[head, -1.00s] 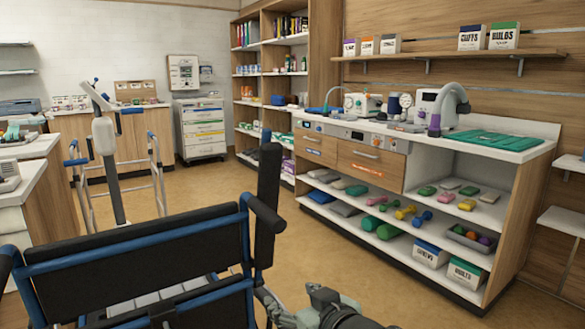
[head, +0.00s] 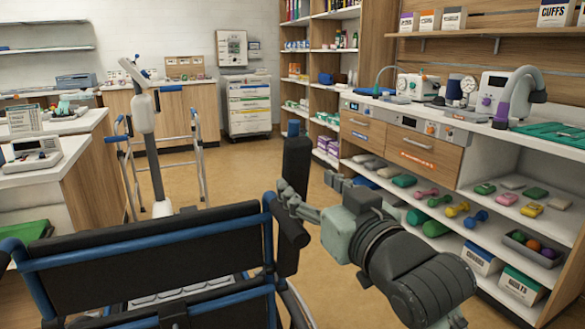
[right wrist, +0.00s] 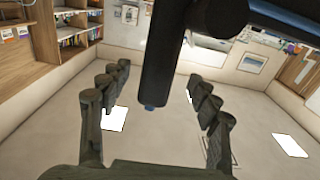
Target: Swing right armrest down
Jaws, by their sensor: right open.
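The right armrest (head: 297,168) of the wheelchair is a black pad standing upright beside the backrest (head: 150,262), with a blue piece at its top. My right gripper (head: 306,182) is open at the armrest's right side in the head view, its fingers pointing left towards it. In the right wrist view the dark armrest (right wrist: 166,62) reaches between the spread fingers (right wrist: 158,80), its blue end showing; I cannot tell whether they touch it. The black push handle (head: 292,230) stands close in front of the armrest. My left gripper is out of view.
A shelf unit (head: 450,205) with dumbbells and boxes stands close on the right. A walker frame (head: 198,150) and a pale lifting column (head: 143,118) stand beyond the chair. Open floor (head: 240,165) lies behind the armrest.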

